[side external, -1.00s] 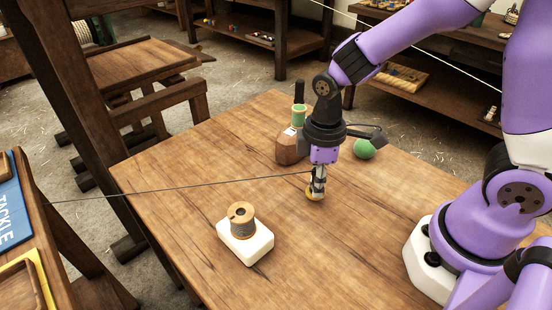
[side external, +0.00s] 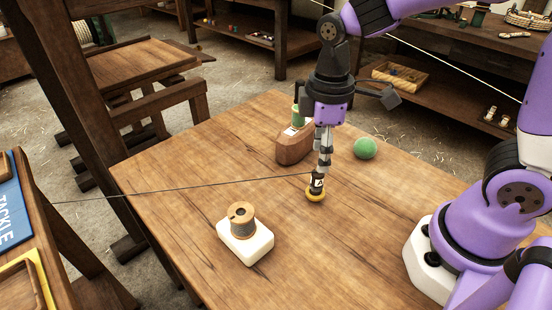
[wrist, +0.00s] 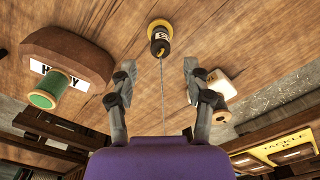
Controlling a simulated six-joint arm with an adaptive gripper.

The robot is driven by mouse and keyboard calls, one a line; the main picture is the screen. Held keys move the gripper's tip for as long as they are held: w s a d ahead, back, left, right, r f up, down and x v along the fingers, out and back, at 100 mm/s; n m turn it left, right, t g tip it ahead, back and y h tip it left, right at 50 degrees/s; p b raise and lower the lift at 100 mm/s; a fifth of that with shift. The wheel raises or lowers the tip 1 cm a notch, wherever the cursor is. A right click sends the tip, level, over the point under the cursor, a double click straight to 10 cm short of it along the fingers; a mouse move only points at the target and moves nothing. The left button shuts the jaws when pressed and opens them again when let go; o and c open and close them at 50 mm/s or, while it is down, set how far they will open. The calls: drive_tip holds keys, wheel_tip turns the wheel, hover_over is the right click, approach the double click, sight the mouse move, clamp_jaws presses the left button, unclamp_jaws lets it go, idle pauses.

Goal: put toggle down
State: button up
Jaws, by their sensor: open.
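A small black piece with a pale label and a yellow round base, which I take for the toggle (side external: 316,186), stands upright on the wooden table. It also shows at the top of the wrist view (wrist: 160,38). A thin dark line runs from it to the left, across the table and past its edge. My gripper (side external: 321,168) points down just above the toggle. In the wrist view my fingers (wrist: 157,76) are spread apart with nothing held between them, and the toggle lies beyond their tips.
A brown wooden block (side external: 291,151) with a green spool (side external: 298,117) is behind my gripper. A green ball (side external: 365,148) lies to its right. A spool of grey thread (side external: 242,221) stands on a white block (side external: 250,246) at front left. The table's front middle is clear.

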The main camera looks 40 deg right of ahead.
drive_tip(key=s+d+r+m+t, duration=0.3)
drive_tip(key=s+r+m+t, duration=0.1)
drive_tip(key=r+m, duration=0.2)
drive_tip(key=shift+r+m, duration=0.4)
drive_tip(key=shift+r, duration=0.3)
drive_tip(key=shift+o, duration=0.5)
drive_tip(key=shift+s+d+m+t, duration=0.5)
drive_tip(key=shift+m+t, duration=0.3)
drive_tip(key=shift+m, duration=0.3)
